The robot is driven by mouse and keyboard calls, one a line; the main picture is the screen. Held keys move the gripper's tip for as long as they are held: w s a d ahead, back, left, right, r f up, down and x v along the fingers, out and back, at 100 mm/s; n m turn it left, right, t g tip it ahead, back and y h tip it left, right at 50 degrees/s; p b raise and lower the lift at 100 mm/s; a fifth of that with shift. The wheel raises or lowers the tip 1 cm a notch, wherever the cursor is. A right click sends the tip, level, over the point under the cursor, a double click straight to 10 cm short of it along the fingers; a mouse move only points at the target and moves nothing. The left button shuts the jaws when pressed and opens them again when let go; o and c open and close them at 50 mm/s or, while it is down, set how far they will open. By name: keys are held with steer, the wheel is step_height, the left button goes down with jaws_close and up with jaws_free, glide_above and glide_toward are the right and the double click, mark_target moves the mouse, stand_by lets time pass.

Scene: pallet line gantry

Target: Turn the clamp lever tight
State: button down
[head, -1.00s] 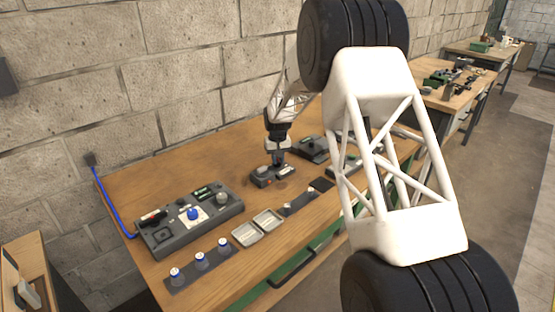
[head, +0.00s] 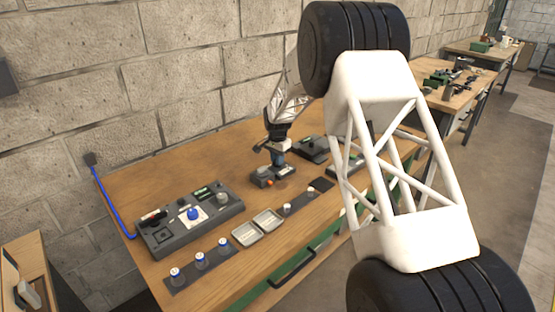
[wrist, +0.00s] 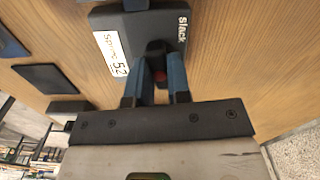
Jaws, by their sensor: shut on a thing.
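The clamp unit is a dark grey box (head: 262,184) on the wooden bench, below my gripper. In the wrist view the same dark box (wrist: 110,20) carries a white label and the word "Slack". My gripper (head: 278,160) points down over the box. In the wrist view its blue-sided fingers (wrist: 155,80) straddle the dark clamp lever (wrist: 155,56), which has a red part between them. The fingers are closed on the lever. Much of the lever and its far end are hidden by the fingers, so its exact angle is hard to tell.
A grey panel (head: 160,238) with a blue knob stands to the left. Two metal trays (head: 245,234) and several white-and-blue pieces lie along the front. Another dark unit (head: 311,148) stands close behind at the right. Bare wood lies behind the panel.

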steer(key=shift+m, duration=0.8)
steer(key=c, duration=1.1)
jaws_free()
steer(key=shift+o, duration=0.2)
steer(key=shift+r, duration=0.15)
steer(key=shift+r, duration=3.8)
